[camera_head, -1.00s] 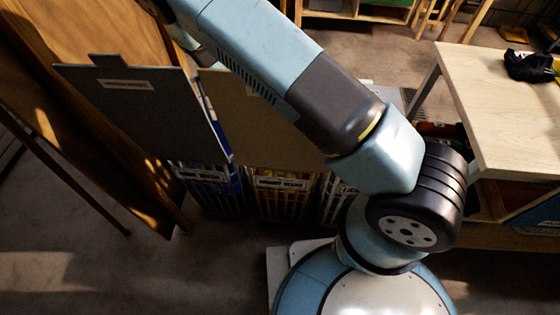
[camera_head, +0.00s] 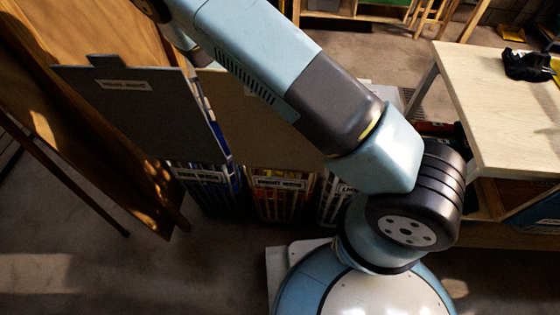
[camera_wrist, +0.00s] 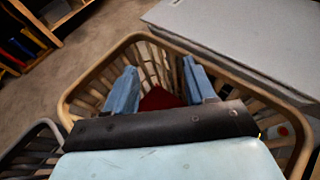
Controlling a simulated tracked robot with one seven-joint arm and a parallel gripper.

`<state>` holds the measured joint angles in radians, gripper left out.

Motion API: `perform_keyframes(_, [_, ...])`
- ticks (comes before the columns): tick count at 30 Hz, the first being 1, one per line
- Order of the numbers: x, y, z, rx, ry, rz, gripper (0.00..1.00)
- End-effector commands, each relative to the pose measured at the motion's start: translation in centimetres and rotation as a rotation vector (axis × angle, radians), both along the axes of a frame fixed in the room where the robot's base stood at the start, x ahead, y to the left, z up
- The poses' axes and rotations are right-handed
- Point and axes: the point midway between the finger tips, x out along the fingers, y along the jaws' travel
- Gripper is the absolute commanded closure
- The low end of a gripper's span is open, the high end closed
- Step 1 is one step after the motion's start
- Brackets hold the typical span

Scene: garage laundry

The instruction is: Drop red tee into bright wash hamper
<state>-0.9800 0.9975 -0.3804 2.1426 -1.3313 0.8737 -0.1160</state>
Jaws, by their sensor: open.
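My gripper (camera_wrist: 161,90) is open, with two blue fingers spread apart over the mouth of a tan slatted hamper (camera_wrist: 84,76) in the wrist view. Red cloth, the red tee (camera_wrist: 161,98), shows between and below the fingers, inside the hamper's rim. The fingers look clear of it, but my wrist hides its near part. In the head view, the middle hamper (camera_head: 270,207) in the row has a white label, hard to read, that seems to say bright. My gripper is out of that view.
A dark hamper (camera_head: 222,200) stands left of the middle one and another (camera_head: 333,205) to its right. Raised grey (camera_head: 140,110) and tan (camera_head: 250,130) lids stand above them. A wooden board (camera_head: 85,125) leans at left. A pale table (camera_head: 495,100) is at right.

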Motion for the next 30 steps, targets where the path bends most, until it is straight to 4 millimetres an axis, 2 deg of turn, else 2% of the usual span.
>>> perform_keyframes(6, [-1.6, 2.7, 1.3, 0.002, -0.001, 0.002, 0.45])
perform_keyframes(12, [-2.7, 4.4, 2.1, 0.000, 0.000, 0.001, 0.45])
perform_keyframes(30, [-3.0, 4.8, 2.4, 0.000, 0.000, -0.001, 0.45])
